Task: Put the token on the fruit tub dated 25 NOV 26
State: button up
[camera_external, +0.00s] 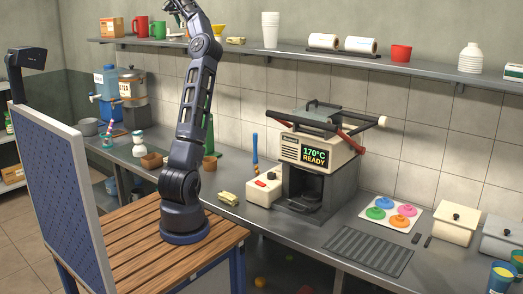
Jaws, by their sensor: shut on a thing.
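A blue tub (501,279) with yellow contents stands at the lower right corner, cut off by the frame. Another tub (517,257) is partly visible behind it at the right edge. No date is readable on either tub. I cannot make out a token for certain. Several coloured discs with centre marks lie on a white card (373,221).
A press machine (318,155) reading "170°C READY" stands mid-counter, with a dark ribbed mat (368,251) in front of it to the right. Lidded boxes (455,222) stand further right. A wall shelf (340,56) with cups and rolls runs above. A blue perforated panel (62,205) stands left.

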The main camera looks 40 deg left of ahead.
jog(key=shift+w+a+f, duration=0.15)
jog(key=shift+a+f, duration=0.05)
jog(key=shift+f, duration=0.35)
jog(key=shift+w+a+f, duration=0.1)
jog(key=shift+a+f, duration=0.05)
jog(key=shift+f, duration=0.45)
jog(key=shift+w+a+f, duration=0.15)
jog(key=shift+a+f, duration=0.05)
jog(key=shift+f, duration=0.35)
jog(key=a+f+m, duration=0.1)
jog(key=a+f, duration=0.2)
jog(key=f, duration=1.8)
jog(key=a+f, duration=0.2)
jog(key=f, duration=1.8)
jog(key=w+d+f+n, duration=0.1)
jog(key=w+d+f, duration=0.4)
jog(key=w+d, duration=0.6)
jog(key=w+d+f+n, duration=0.1)
jog(key=w+d+f, duration=0.5)
jog(key=d, duration=0.9)
jog(key=w+d+f, duration=0.1)
jog(key=d+f, duration=0.1)
jog(key=d, duration=0.8)
jog(key=w+d+f, duration=0.2)
jog(key=d, duration=0.8)
jog(key=w+d+f+m, duration=0.1)
jog(key=d+f, duration=0.1)
jog(key=d, duration=0.8)
jog(key=shift+w+d+f, duration=0.3)
jog(key=shift+f, duration=0.1)
